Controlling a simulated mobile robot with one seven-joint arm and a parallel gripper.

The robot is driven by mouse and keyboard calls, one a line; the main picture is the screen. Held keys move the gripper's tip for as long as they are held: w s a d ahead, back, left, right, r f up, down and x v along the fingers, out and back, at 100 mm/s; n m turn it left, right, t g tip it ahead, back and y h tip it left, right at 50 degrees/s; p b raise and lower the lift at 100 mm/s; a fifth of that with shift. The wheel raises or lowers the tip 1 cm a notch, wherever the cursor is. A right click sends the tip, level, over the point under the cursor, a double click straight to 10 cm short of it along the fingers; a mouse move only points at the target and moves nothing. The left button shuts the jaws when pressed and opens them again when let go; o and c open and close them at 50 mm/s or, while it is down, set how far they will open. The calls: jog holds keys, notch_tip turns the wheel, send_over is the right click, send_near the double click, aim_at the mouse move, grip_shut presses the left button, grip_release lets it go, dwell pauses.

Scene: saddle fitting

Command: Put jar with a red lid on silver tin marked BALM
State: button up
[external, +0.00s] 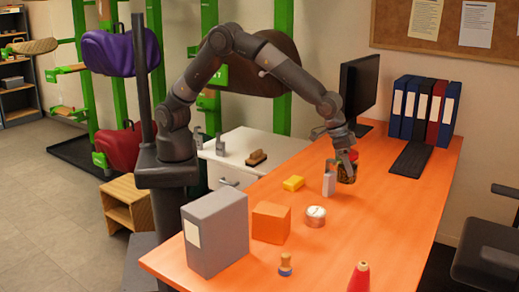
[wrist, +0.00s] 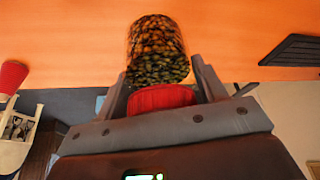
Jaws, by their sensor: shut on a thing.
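My gripper (external: 349,157) is above the orange table and shut on the jar with a red lid (external: 346,173). In the wrist view the jar (wrist: 157,50) shows dark, speckled contents, and its red lid (wrist: 162,99) sits between the fingers of my gripper (wrist: 162,88). The jar looks close to the table surface; I cannot tell whether it touches it. The silver tin (external: 315,216) stands on the table to the left of and nearer than the jar. Its marking is too small to read.
A yellow block (external: 293,183), an orange box (external: 271,222), a grey binder (external: 216,232), a small stamp (external: 285,265) and a red cone (external: 359,278) are on the table (external: 410,215). A keyboard (external: 411,159) lies behind right.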

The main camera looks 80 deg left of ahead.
jog(key=s+d+r+n, duration=0.15)
jog(key=s+d, duration=0.25)
jog(key=s, duration=0.7)
jog(key=s+d+r, duration=0.3)
jog(key=s+d, duration=0.1)
jog(key=s, duration=0.8)
send_over(316, 211)
notch_tip(316, 211, down, 7)
jog(key=shift+w+f, duration=0.1)
jog(key=shift+f, duration=2)
jog(key=o, duration=1.3)
jog(key=shift+f, duration=0.2)
jog(key=shift+o, duration=0.2)
jog(key=v, duration=1.2)
jog(key=shift+r, duration=0.2)
